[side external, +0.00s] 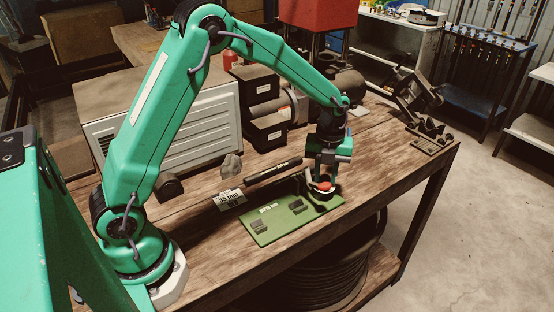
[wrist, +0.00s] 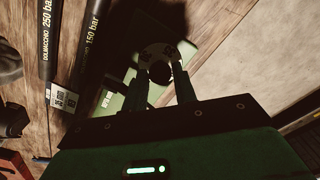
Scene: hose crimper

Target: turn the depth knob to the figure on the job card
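The green panel (side external: 283,225) lies on the bench, with the depth knob (side external: 322,187) at its right end, red and white in the side view. The job card (side external: 230,200) lies left of the panel; its top line seems to read 35 mm. It also shows in the wrist view (wrist: 63,98), too small to read surely. My gripper (side external: 323,178) points down directly over the knob. In the wrist view its two fingers (wrist: 161,76) stand either side of a dark knob middle on a pale round dial (wrist: 160,52). Shadow hides whether they touch it. The dial figures are unreadable.
Dark hoses (side external: 273,172) marked in bar lie behind the panel, near a grey lump (side external: 231,166). The bench's front edge is close to the panel. Bare wood lies right of the knob.

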